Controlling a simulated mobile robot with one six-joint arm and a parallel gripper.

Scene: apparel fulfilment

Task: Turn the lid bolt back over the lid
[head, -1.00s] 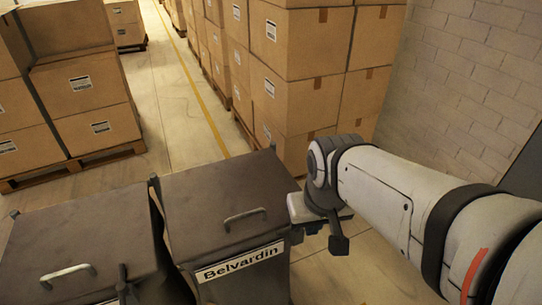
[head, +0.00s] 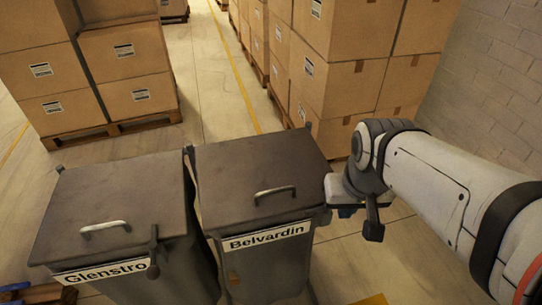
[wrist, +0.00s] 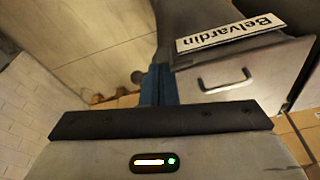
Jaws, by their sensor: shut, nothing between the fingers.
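Two dark grey bins with closed lids stand side by side: the Glenstro bin (head: 110,215) on the left and the Belvardin bin (head: 262,175) on the right. A dark upright lid bolt (head: 153,256) shows at the Glenstro bin's front right edge. My gripper (head: 346,212) is at the Belvardin bin's front right corner. In the wrist view its blue fingers (wrist: 159,85) are shut and empty, near the Belvardin bin (wrist: 235,85). A round dark knob (wrist: 137,77) shows beside them, possibly that bin's bolt. Contact cannot be told.
Stacked cartons on pallets stand behind the bins, at left (head: 100,75) and right (head: 340,70). A brick wall (head: 480,90) is at the right. Open floor (head: 215,75) with a yellow line runs between the stacks.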

